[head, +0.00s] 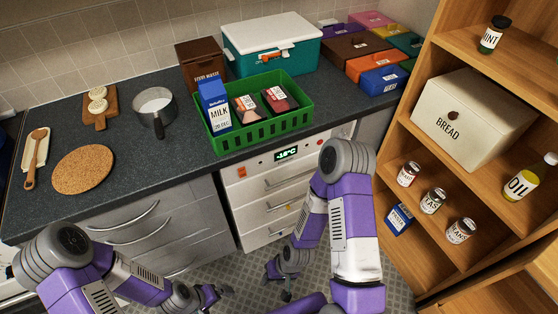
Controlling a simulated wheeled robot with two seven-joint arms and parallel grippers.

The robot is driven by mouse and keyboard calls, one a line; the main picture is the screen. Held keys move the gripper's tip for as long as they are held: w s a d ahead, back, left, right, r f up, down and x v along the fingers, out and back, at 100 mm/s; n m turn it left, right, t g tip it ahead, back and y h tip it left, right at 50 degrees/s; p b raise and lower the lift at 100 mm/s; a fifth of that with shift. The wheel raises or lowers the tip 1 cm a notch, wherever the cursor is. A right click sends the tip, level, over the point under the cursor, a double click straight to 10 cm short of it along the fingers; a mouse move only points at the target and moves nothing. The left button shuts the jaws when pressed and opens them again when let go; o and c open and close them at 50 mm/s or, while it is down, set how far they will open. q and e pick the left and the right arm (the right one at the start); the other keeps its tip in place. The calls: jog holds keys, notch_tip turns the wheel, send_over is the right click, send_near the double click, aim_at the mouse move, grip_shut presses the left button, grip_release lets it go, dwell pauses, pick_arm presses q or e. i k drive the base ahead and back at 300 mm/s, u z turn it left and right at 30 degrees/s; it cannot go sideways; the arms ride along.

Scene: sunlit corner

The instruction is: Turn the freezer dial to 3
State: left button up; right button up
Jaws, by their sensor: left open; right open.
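The white freezer (268,187) stands under the counter, with drawer handles and a small display (287,154) that seems to read -18°C. Small reddish marks show on its panel beside the display; I cannot make out a dial or its setting. My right arm covers the right part of the freezer front. My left gripper (213,293) is low in front of the cabinets, left of the freezer, open and apart from it. My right gripper (277,282) hangs low in front of the freezer's lower part, above the floor, open and empty.
On the counter (200,165) above the freezer sits a green crate (262,134) with a milk carton (215,108) and packages. A saucepan (155,108) and cork mat (83,169) lie left. Wooden shelves (420,205) with jars and a bread box (470,115) stand close on the right.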

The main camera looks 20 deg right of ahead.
aim_at(342, 135)
jog(key=z, duration=0.9)
